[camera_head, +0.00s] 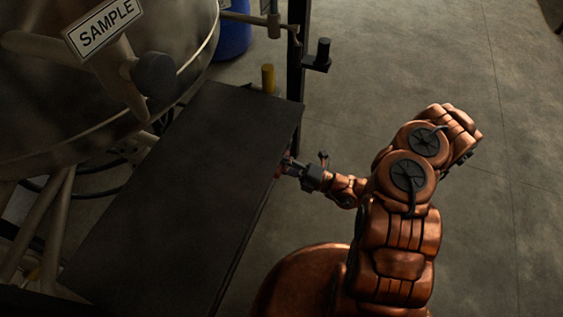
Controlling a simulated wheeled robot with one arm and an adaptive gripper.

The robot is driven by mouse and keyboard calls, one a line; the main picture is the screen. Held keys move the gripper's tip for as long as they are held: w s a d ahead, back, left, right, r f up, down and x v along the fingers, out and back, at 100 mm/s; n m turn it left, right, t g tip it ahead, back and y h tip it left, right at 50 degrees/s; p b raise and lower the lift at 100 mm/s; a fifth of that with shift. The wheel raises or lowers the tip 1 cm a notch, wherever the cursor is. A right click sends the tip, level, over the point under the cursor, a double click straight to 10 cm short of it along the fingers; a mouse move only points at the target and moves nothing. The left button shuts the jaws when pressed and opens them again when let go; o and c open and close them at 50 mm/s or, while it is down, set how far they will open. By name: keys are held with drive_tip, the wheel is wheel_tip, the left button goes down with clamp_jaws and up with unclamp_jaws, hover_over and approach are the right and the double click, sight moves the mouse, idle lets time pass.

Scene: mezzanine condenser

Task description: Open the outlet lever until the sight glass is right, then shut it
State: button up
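My copper-coloured arm reaches left from the right side, and my gripper (290,167) is at the right edge of the dark flat panel. Its fingertips are small, dark and partly hidden at that edge, so I cannot tell whether they are open or shut, or touching anything. A small reddish part shows by the fingertips, too small to identify. I cannot make out the outlet lever or the sight glass for certain. A short black upright handle on a bracket (320,57) stands on a dark post, above and apart from my gripper.
The dark flat panel (190,190) fills the middle left. A large metal vessel (60,140) with a SAMPLE sign (103,27) and a pipe ending in a black knob (154,74) stands left. A yellow cylinder (268,78) and blue drum (234,38) are behind. Floor at right is clear.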

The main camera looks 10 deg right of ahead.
drive_tip(key=o, duration=0.4)
drive_tip(key=shift+v, duration=6.05)
